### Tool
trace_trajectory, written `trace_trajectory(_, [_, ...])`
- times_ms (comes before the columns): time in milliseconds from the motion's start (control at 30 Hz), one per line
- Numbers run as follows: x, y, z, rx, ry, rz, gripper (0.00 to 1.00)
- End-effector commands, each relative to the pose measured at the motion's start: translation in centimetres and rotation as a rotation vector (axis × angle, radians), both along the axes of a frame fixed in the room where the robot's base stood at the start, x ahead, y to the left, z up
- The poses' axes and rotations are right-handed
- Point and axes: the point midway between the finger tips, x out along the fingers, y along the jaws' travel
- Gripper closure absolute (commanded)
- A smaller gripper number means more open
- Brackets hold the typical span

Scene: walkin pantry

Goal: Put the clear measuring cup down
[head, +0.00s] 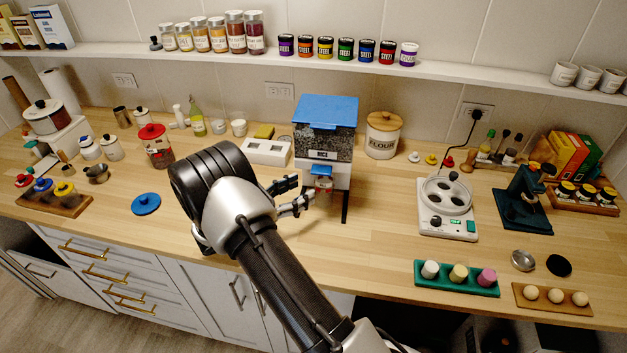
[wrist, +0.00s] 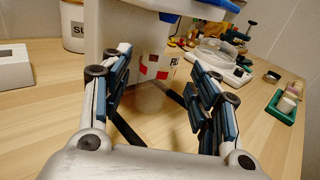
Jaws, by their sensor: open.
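The clear measuring cup (wrist: 150,97) stands upright under the outlet of the blue-lidded dispenser, with red marks near its top in the wrist view. In the head view the cup (head: 323,186) is small and partly hidden by the dispenser's blue spout. My gripper (head: 303,191) reaches in from the left at the dispenser's front. In the wrist view my gripper (wrist: 158,88) is open, with one finger on each side of the cup and gaps visible between. The dispenser (head: 325,140) holds dark speckled contents. Whether the cup's base touches its support is unclear.
A white round-topped appliance (head: 447,210) stands farther right. A blue lid (head: 146,204) lies left of my arm.

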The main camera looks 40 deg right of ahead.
Motion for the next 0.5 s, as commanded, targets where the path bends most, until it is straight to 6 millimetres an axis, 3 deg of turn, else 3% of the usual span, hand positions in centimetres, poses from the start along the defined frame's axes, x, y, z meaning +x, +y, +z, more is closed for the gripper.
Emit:
trace_trajectory(100, [0.1, 1.8, 0.1, -0.001, 0.001, 0.002, 0.45])
trace_trajectory(267, [-0.1, 2.8, 0.4, 0.008, -0.009, -0.008, 0.45])
trace_trajectory(367, [-0.8, 2.9, 2.0, 0.049, -0.054, -0.045, 0.45])
trace_trajectory(500, [-3.4, 2.8, 5.8, 0.162, -0.176, -0.142, 0.45])
